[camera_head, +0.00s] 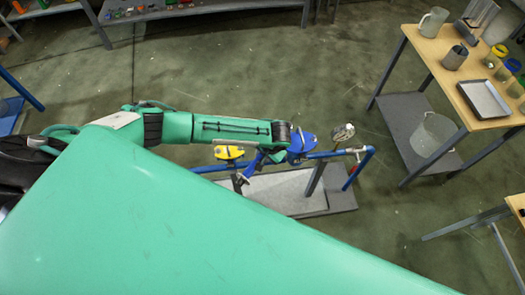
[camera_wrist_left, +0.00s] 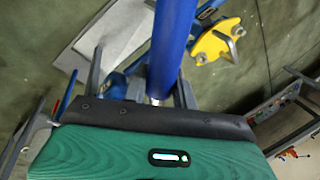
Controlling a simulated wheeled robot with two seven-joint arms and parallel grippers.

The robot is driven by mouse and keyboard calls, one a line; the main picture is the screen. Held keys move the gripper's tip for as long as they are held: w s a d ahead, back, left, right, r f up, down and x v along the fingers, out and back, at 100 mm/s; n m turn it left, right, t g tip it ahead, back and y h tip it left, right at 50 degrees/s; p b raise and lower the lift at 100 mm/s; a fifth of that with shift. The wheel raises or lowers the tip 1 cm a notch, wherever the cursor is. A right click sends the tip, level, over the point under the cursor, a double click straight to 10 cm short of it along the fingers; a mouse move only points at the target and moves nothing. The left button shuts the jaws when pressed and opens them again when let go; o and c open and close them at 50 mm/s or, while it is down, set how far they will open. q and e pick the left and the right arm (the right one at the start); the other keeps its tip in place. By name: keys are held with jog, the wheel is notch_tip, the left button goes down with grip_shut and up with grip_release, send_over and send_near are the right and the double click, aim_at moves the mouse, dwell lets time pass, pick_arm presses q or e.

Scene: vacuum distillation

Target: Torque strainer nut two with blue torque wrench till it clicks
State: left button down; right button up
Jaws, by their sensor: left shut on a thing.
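My left arm reaches in from the left in the head view, its wrist over the pipework. My left gripper (camera_wrist_left: 143,84) is shut on a blue bar with a bright metal end, which looks like the torque wrench (camera_wrist_left: 168,45). The individual strainer nuts are too small to tell. Whether the wrench touches one is hidden. My right gripper is not in view.
The blue pipe (camera_head: 330,154) runs above a grey base plate (camera_head: 340,199). A round gauge-like part (camera_head: 342,131) stands at its right. A wooden-topped bench (camera_head: 455,80) with a mug, jars and a metal tray (camera_head: 484,98) is at the right. Floor between is clear.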

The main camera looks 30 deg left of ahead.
pick_arm(q)
jog(key=shift+s+a+f, duration=0.1)
jog(key=shift+f, duration=0.15)
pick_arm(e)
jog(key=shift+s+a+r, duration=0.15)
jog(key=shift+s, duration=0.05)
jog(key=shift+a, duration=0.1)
pick_arm(q)
jog(key=shift+f+b, duration=0.45)
jog(key=shift+f, duration=0.4)
jog(key=shift+f+b, duration=0.6)
jog(key=shift+f, duration=0.55)
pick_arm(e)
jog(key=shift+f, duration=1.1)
pick_arm(q)
jog(key=shift+p, duration=0.3)
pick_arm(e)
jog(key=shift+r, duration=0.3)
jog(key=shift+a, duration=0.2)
